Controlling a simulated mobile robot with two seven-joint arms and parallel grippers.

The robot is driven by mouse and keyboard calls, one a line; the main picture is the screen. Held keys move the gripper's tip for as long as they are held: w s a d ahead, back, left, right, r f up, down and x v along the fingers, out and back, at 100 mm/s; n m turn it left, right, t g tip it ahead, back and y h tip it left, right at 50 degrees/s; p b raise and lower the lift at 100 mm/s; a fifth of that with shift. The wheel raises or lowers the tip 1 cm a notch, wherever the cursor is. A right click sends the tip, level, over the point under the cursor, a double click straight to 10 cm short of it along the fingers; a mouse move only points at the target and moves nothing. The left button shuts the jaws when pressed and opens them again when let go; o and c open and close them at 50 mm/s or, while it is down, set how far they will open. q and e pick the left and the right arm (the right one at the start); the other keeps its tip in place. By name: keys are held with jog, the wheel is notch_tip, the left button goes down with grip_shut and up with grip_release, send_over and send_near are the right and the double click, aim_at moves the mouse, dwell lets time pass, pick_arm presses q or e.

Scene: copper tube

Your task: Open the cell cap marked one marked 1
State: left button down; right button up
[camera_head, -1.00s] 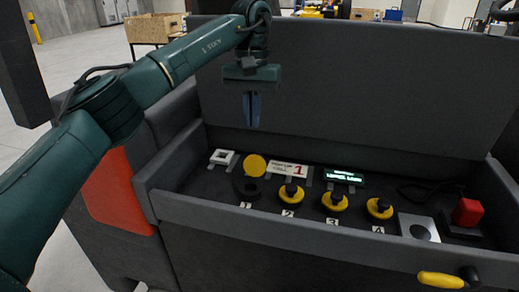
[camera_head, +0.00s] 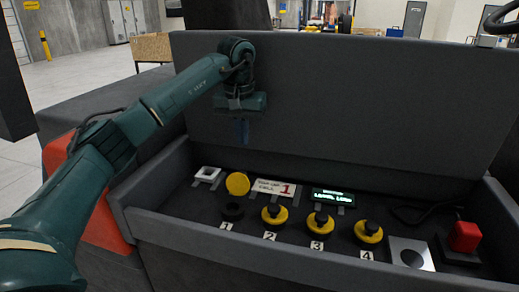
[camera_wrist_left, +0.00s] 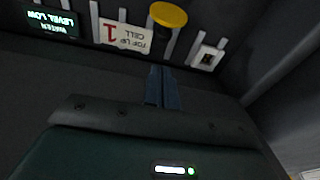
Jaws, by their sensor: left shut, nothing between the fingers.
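The yellow cap of cell 1 (camera_head: 237,184) stands tilted up and open behind its dark round opening (camera_head: 231,211), above the label 1. It also shows in the left wrist view (camera_wrist_left: 168,15). The caps of cell 2 (camera_head: 274,216), cell 3 (camera_head: 320,223) and cell 4 (camera_head: 368,232) sit flat, with black knobs on top. My left gripper (camera_head: 242,132) points down above the back of the tray, higher than the open cap and apart from it. Its blue fingers (camera_wrist_left: 162,88) are shut and empty. My right gripper is not in view.
A card (camera_head: 276,188) reads "Top up cell 1". A green display (camera_head: 333,197) reads water level low. A red button (camera_head: 464,237), a silver plate with a round hole (camera_head: 411,254) and a white square frame (camera_head: 207,174) also stand in the tray (camera_head: 280,257).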

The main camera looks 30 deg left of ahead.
aim_at(240, 182)
pick_arm(q)
jog(key=f, duration=0.5)
jog(key=f+p, duration=0.1)
jog(key=f, duration=0.2)
jog(key=shift+w+a, duration=0.25)
jog(key=shift+w+f, duration=0.1)
jog(key=shift+f, duration=0.4)
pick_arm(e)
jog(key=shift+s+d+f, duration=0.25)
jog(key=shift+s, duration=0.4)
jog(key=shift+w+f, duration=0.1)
